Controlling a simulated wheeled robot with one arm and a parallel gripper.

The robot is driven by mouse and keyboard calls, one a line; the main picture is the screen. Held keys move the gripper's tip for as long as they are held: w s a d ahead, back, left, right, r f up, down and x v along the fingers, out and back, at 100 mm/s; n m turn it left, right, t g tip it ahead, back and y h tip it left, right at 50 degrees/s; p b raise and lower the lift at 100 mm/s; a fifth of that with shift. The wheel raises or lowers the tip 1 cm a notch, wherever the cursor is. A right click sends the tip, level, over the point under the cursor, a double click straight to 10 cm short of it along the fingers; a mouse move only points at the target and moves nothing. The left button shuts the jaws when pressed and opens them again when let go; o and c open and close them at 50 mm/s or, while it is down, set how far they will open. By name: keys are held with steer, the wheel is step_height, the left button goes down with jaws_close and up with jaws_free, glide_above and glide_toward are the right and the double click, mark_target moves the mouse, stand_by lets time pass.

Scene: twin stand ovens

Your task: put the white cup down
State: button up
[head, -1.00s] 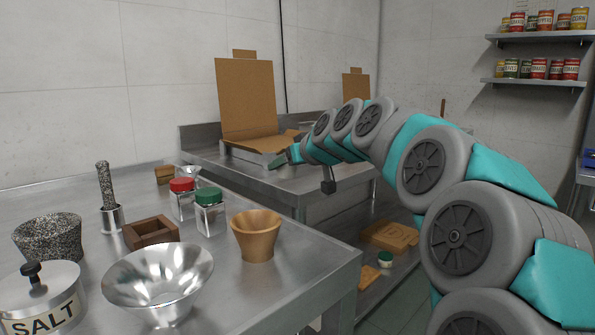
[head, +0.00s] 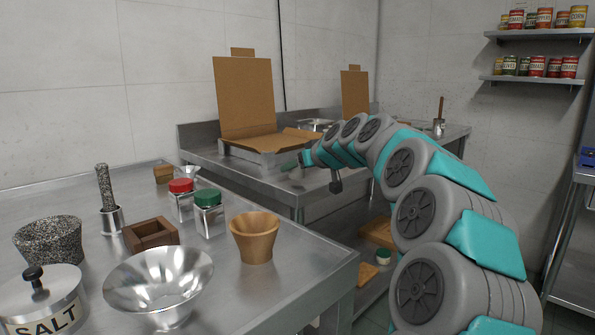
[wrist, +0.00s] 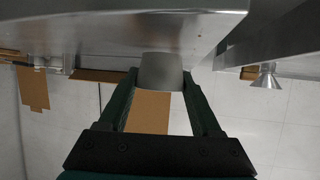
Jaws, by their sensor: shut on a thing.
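My gripper (head: 290,165) is at the near side of the back steel counter, in front of the larger open cardboard box. In the wrist view, which looks upside down, its two dark green fingers (wrist: 160,88) are closed on the white cup (wrist: 162,70), which looks grey in shade. The cup is close to the counter edge in that view; I cannot tell whether it touches. In the head view I cannot make out the cup clearly.
The larger open box (head: 247,100) stands on the back counter (head: 215,162), a smaller box (head: 355,95) beyond. The near counter (head: 290,280) holds a wooden cup (head: 254,238), a metal bowl (head: 158,285), a salt pot (head: 40,300), red-lidded (head: 181,200) and green-lidded (head: 209,212) shakers.

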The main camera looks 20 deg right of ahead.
steer(key=shift+f, duration=0.75)
steer(key=shift+f, duration=0.2)
steer(key=o, duration=1.3)
steer(key=shift+o, duration=0.2)
steer(key=shift+r, duration=0.15)
steer(key=shift+s+r, duration=0.1)
steer(key=b+v, duration=0.1)
steer(key=v, duration=1)
steer(key=shift+s+r+b, duration=0.2)
steer(key=shift+s+b, duration=0.15)
steer(key=shift+b, duration=0.05)
